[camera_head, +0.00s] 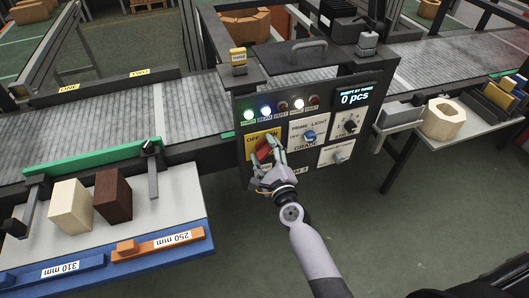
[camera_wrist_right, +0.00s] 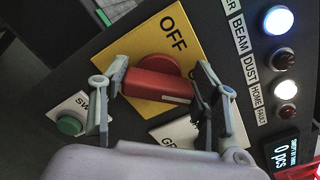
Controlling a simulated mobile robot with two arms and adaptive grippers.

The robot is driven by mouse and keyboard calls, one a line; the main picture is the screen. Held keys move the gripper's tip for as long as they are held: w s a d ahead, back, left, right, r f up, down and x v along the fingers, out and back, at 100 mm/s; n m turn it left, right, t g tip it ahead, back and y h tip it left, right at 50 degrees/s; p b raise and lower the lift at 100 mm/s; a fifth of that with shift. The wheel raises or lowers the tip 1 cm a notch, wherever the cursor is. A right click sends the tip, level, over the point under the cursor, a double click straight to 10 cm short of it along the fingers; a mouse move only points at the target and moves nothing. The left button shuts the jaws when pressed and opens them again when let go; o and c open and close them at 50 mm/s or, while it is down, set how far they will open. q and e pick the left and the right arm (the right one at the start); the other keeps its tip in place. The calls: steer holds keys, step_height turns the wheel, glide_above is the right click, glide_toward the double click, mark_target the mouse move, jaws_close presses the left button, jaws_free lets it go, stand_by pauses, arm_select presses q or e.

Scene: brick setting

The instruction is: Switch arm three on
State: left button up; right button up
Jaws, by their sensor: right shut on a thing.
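A dark control panel (camera_head: 300,133) stands at the front of the conveyor. Its yellow plate (camera_head: 250,145) carries a red rotary switch (camera_head: 263,152). In the wrist view the plate (camera_wrist_right: 172,24) reads OFF at its upper side, and the red switch handle (camera_wrist_right: 157,86) lies across it, slightly tilted. My right gripper (camera_head: 267,156) is at the panel, its fingers on either side of the handle and shut on it; the gripper also shows in the wrist view (camera_wrist_right: 158,90). The fingers hide part of the plate's lettering. My left gripper is not in view.
The panel has several indicator lamps, some lit, a display (camera_head: 355,97) reading 0 pcs, a blue knob (camera_head: 309,136) and a green button (camera_wrist_right: 69,125). A yellow-topped post (camera_head: 238,58) marked THREE stands above. Blocks lie on the left table (camera_head: 180,190). Floor before the panel is clear.

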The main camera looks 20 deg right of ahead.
stand_by(0.5)
steer(key=o, duration=1.1)
steer(key=shift+o, duration=0.2)
steer(key=s, duration=1.2)
steer(key=shift+d, duration=0.2)
